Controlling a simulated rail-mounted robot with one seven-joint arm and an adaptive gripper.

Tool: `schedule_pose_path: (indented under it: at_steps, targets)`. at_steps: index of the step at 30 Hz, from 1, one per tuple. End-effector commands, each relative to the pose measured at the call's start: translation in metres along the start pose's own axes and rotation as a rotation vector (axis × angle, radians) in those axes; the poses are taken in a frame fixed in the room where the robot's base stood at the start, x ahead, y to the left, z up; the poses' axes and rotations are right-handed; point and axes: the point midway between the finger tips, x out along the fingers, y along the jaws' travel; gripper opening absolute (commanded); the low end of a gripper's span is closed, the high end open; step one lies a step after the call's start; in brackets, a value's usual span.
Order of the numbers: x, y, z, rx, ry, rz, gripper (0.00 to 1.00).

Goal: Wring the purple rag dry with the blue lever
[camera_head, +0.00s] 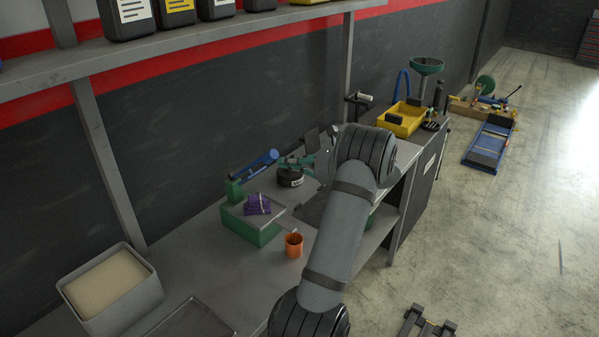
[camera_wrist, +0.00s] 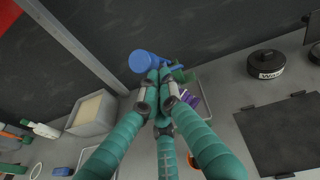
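The purple rag (camera_head: 257,204) lies crumpled on top of a green box-shaped wringer (camera_head: 250,232) on the bench. The blue lever (camera_head: 258,164) rises at a slant from a green post at the wringer's back left, its thick end up and to the right. My gripper (camera_head: 283,162) is beside that end; whether they touch is unclear. In the wrist view my teal fingers (camera_wrist: 160,88) are drawn together, with nothing visible between the tips. The lever's round blue end (camera_wrist: 142,62) shows just beyond them, and the rag (camera_wrist: 188,100) is partly hidden behind the right finger.
A black tin (camera_head: 290,180) stands right of the wringer, near a dark mat (camera_wrist: 282,135). An orange cup (camera_head: 294,245) is in front. A grey bin (camera_head: 112,288) stands front left. A shelf (camera_head: 200,40) with bottles runs above the bench.

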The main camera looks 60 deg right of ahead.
Motion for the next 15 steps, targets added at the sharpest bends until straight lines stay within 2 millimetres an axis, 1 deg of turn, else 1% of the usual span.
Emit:
schedule_pose_path:
  at_steps: [1,6,12,15]
  targets:
    - [0.004,-0.004,0.013,-0.005,-0.002,0.001,0.0]
    - [0.014,-0.012,0.037,-0.002,-0.003,0.0,0.0]
    - [0.025,-0.019,0.054,-0.001,-0.003,0.0,0.0]
    - [0.025,-0.019,0.053,0.001,-0.002,-0.001,0.0]
